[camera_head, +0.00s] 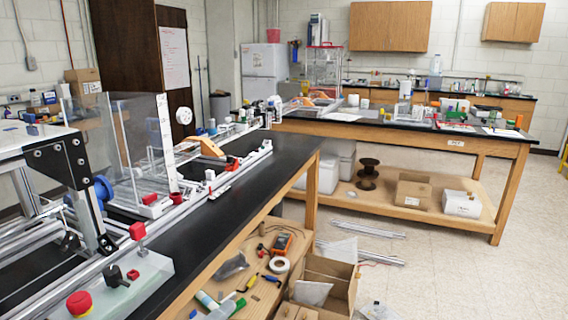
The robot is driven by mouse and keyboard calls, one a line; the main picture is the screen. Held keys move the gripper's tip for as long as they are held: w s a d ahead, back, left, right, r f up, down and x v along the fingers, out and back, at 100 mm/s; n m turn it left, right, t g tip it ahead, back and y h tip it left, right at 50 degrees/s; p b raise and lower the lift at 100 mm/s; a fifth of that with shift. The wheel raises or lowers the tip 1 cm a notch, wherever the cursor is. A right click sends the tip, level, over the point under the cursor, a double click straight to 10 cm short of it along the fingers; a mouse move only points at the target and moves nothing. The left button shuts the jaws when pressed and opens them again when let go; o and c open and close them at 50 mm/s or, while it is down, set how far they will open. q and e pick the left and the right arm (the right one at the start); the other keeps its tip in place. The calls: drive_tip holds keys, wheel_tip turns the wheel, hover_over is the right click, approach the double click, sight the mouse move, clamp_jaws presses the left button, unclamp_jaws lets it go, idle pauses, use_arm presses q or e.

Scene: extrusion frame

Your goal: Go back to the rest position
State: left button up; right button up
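Neither of my grippers shows in the head view, and no arm of mine can be made out. The extrusion frame (218,190) of long silver rails lies along the black-topped bench (292,148) at the left. A blue wheel (103,190) and a black plate (60,160) with bolts sit at its near end. A clear upright panel (138,135) stands over the rails. A red mushroom button (79,303) and a black switch (116,277) sit on the pale front plate.
A wooden shelf (262,295) below the bench holds tools and tape. An open carton (330,280) stands beside it. Silver bars (368,229) lie on the floor. A second bench (455,140) stands at the back. The floor (470,275) at the right is clear.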

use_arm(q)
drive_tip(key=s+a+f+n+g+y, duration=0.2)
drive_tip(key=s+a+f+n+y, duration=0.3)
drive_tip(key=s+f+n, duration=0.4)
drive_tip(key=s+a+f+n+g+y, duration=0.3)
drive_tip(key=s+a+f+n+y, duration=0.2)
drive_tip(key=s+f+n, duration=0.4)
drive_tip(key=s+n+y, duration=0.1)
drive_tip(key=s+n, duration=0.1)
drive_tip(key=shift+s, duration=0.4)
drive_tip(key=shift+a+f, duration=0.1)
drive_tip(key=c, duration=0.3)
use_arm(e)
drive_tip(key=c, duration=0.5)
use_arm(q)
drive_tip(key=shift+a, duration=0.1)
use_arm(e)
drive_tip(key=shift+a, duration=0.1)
